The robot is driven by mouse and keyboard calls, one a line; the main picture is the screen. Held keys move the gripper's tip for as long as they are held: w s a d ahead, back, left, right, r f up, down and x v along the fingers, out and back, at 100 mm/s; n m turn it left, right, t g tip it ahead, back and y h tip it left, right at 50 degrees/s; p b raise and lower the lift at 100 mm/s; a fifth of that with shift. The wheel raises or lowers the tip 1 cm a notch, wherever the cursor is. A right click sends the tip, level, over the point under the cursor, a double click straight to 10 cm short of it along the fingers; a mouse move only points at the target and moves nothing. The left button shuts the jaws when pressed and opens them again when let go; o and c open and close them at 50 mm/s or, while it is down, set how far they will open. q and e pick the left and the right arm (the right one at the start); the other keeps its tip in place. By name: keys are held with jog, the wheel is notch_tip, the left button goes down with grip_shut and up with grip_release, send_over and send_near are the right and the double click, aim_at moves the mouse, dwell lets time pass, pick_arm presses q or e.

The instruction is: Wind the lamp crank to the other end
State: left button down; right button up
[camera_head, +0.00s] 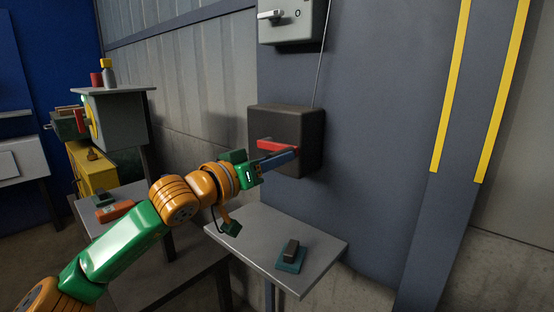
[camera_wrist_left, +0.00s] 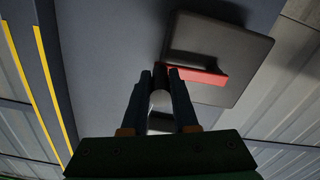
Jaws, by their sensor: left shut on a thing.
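The lamp crank has a red arm (camera_head: 277,146) on the front of a dark box (camera_head: 290,118) on the grey wall panel. The red arm also shows in the left wrist view (camera_wrist_left: 205,76), running across the box (camera_wrist_left: 215,45). My left gripper (camera_head: 294,155) reaches the box from the left and is shut at the free end of the red arm. The grip is hidden in the head view. My right gripper is not in view.
A grey box with a lever (camera_head: 290,20) hangs above, with a thin rod (camera_head: 323,55) between the boxes. Below is a small grey table (camera_head: 265,235) with a dark block on a teal base (camera_head: 291,255). A grey cabinet (camera_head: 125,115) stands at the left.

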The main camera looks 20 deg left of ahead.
pick_arm(q)
jog(key=shift+f, duration=0.1)
jog(key=c, duration=0.7)
grip_release()
jog(key=shift+a, duration=0.1)
jog(key=b+v, duration=0.2)
jog(key=v, duration=0.5)
